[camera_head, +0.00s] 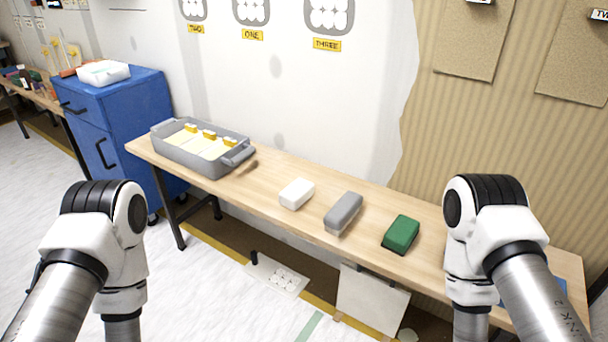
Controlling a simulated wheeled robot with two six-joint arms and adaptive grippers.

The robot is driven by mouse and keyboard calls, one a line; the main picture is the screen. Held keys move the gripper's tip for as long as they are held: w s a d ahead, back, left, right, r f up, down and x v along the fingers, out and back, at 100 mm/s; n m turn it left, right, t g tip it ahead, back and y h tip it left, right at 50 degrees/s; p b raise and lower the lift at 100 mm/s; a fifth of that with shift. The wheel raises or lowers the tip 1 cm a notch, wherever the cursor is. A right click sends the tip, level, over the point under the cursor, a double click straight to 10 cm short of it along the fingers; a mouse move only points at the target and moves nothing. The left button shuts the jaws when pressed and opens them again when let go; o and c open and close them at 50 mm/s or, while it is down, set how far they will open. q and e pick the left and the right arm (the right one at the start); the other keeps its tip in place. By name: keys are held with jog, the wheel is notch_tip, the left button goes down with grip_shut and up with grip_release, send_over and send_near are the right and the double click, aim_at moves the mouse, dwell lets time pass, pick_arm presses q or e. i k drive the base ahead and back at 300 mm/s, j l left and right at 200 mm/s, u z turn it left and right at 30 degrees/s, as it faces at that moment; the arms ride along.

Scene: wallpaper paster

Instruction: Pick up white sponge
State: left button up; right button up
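The white sponge (297,194) lies on the wooden table, left of a grey sponge (344,212) and a green sponge (401,233). It lies apart from both and nothing covers it. My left arm comes in at the lower left and my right arm at the lower right. Both arms are well away from the white sponge. Neither gripper shows; both are below the picture's edge.
The wooden table (265,207) stands along the wall. A grey tray (180,159) with pale contents and yellow-tagged pieces stands at its left end. A blue cabinet (125,115) stands left of the table. A blue item is partly hidden behind my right arm.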

aim_at(293, 196)
jog(key=i+j, duration=0.7)
jog(key=j, duration=0.1)
